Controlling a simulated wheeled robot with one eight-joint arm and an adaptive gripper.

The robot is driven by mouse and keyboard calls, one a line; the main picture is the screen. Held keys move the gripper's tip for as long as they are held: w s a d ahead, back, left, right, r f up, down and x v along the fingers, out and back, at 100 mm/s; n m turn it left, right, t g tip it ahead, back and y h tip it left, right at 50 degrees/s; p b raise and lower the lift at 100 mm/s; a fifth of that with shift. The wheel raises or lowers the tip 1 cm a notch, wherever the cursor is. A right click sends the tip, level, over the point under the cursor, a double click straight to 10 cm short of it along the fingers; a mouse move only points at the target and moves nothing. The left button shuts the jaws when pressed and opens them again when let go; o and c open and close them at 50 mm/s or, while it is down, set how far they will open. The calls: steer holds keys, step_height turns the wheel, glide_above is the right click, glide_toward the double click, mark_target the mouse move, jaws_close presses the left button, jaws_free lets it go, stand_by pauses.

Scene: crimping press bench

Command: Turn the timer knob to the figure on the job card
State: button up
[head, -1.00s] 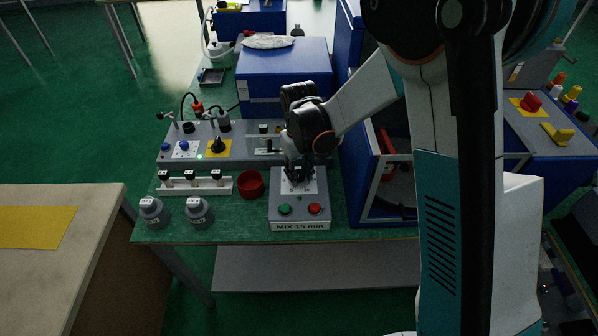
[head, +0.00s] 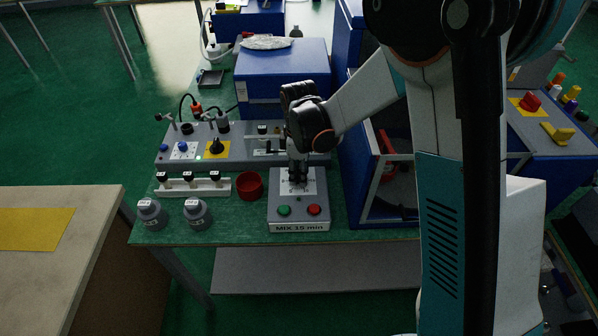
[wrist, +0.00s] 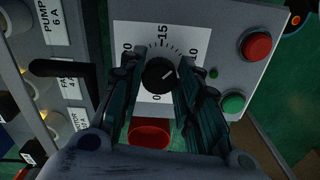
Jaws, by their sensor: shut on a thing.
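The timer knob (wrist: 159,75) is a round black knob with a white pointer line, on a white dial plate (wrist: 150,32) on a grey box (head: 283,222). In the wrist view the pointer aims up and right, to the 10 side of the 15 mark; its exact reading is unclear. The figures 20, 15, 10 and 0 show; the right finger covers part of the scale. The job card (head: 299,227) on the box front reads "MIX 15 min". My gripper (wrist: 160,72) is shut on the knob from above, one finger on each side. In the head view it hides the knob.
Green (head: 284,210) and red (head: 314,210) buttons sit in front of the dial. A red cup (head: 249,186) and a white rack (head: 205,187) stand left. A grey control panel (head: 235,150) is behind them. A blue cabinet (head: 352,150) stands close at right.

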steer(key=n, duration=0.4)
steer(key=shift+w+n, duration=0.1)
steer(key=shift+n, duration=2)
steer(key=shift+w, duration=0.1)
steer(key=o, duration=0.8)
